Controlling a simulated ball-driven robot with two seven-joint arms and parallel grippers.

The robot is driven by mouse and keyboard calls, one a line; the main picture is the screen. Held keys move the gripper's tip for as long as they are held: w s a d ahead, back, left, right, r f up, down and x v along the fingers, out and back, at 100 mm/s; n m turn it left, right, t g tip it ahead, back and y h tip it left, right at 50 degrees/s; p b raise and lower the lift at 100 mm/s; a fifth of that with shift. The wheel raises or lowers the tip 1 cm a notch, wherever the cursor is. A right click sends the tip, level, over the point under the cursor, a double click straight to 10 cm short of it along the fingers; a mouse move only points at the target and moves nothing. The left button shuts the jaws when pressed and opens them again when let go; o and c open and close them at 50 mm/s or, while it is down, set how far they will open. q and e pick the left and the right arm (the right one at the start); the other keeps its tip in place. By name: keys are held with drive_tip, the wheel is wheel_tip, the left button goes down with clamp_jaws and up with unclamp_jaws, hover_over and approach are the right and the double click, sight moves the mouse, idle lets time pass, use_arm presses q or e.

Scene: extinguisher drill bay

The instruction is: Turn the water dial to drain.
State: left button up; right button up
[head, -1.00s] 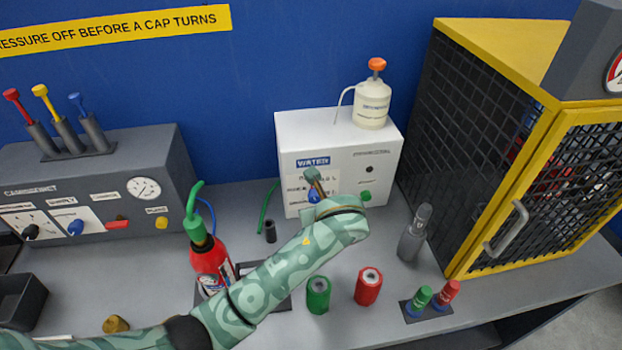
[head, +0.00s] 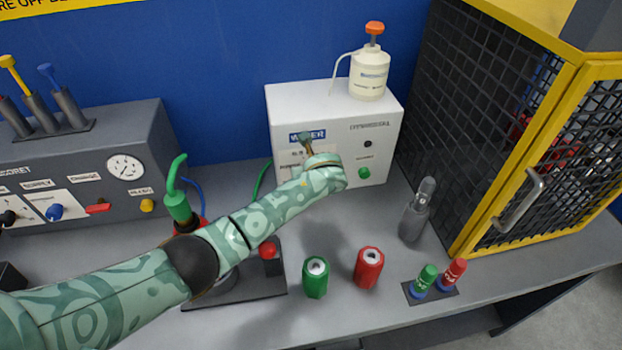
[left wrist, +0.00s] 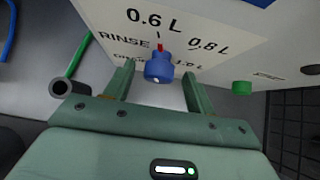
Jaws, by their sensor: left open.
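The white water box (head: 385,125) stands at the back of the bench. In the left wrist view its blue dial (left wrist: 158,70) has a red pointer toward the top, near "0.6 L". "RINSE" is printed to its left, "0.8 L" to its right; smaller print beside the dial is partly hidden. My left gripper (left wrist: 155,76) is open, one finger on each side of the dial, with visible gaps; contact cannot be told. In the head view my left gripper (head: 306,142) is at the box front, and my arm hides the dial. My right gripper is not in view.
A green knob (head: 364,173) is right of the dial. A pump bottle (head: 370,78) stands on the box. A green can (head: 316,278) and a red can (head: 369,267) stand in front. A yellow-framed mesh cage (head: 500,215) is at right, a grey panel (head: 80,165) at left.

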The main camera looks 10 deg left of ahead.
use_arm(q)
drive_tip(key=shift+w+a+f, duration=0.2)
drive_tip(key=shift+w+f, duration=0.05)
drive_tip(key=shift+w, duration=0.05)
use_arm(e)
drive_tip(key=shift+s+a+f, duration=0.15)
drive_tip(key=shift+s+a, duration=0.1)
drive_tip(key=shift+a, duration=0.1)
use_arm(q)
drive_tip(key=c, duration=1)
drive_tip(key=shift+o, duration=0.2)
drive_tip(key=shift+s+a+r+n+t+h+p, duration=0.15)
drive_tip(key=shift+r+n+t+h+p, duration=0.2)
drive_tip(key=shift+h+p, duration=0.55)
drive_tip(key=shift+a+f+n+t+h+p, duration=0.15)
drive_tip(key=shift+f+n+t+h+p, duration=0.2)
drive_tip(key=shift+n+t+h+p, duration=0.55)
drive_tip(key=shift+f+h+p, duration=0.1)
drive_tip(key=shift+h+p, duration=0.2)
drive_tip(key=shift+h, duration=0.4)
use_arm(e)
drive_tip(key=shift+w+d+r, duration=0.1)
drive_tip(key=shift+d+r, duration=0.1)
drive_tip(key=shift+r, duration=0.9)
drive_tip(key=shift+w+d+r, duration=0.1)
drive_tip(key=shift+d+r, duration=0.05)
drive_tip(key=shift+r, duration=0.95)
use_arm(q)
drive_tip(key=shift+a+n, duration=0.1)
drive_tip(key=shift+n, duration=0.15)
